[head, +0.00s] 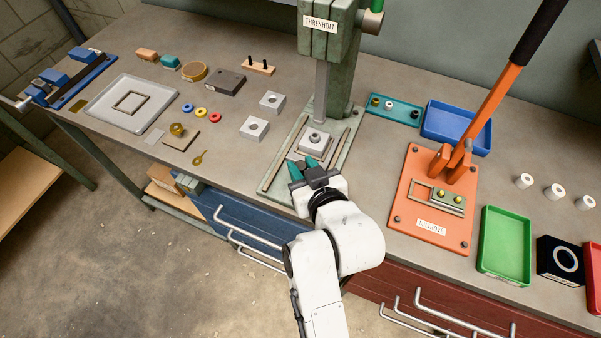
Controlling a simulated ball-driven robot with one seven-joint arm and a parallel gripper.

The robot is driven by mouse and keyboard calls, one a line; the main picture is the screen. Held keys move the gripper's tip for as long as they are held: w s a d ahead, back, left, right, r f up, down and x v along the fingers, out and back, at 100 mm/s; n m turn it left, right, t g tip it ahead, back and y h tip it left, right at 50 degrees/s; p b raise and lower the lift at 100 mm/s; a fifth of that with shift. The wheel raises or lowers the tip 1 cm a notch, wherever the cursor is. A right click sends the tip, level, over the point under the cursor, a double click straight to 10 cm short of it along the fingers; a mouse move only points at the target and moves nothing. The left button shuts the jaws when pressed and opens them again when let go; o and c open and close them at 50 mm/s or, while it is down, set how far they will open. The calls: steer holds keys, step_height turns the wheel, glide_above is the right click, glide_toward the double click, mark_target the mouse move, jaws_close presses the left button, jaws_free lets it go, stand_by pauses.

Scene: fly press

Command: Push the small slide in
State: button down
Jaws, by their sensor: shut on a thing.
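The small slide (301,157) is a pale grey plate between the rails on the green base of the fly press. A grey block with a round boss (315,141) sits on it, below the press ram (321,95). My gripper (309,168) has teal fingers and is at the near end of the slide, low over the press base (275,170). It is shut on the near end of the slide; the fingers hide the grip itself.
An orange lever press (418,190) with a long handle stands to the right, beside a green tray (504,244). Grey blocks with holes (254,127) lie left of the press. Drawer handles (250,228) jut out below the bench's front edge.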

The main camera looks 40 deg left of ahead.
steer(key=shift+w+a, duration=0.2)
steer(key=shift+w, duration=0.95)
steer(key=c, duration=0.9)
jaws_free()
steer(key=shift+w, duration=0.1)
steer(key=b+v, duration=0.1)
steer(key=v, duration=0.9)
steer(key=shift+s+d+r, duration=0.2)
steer(key=shift+d, duration=0.05)
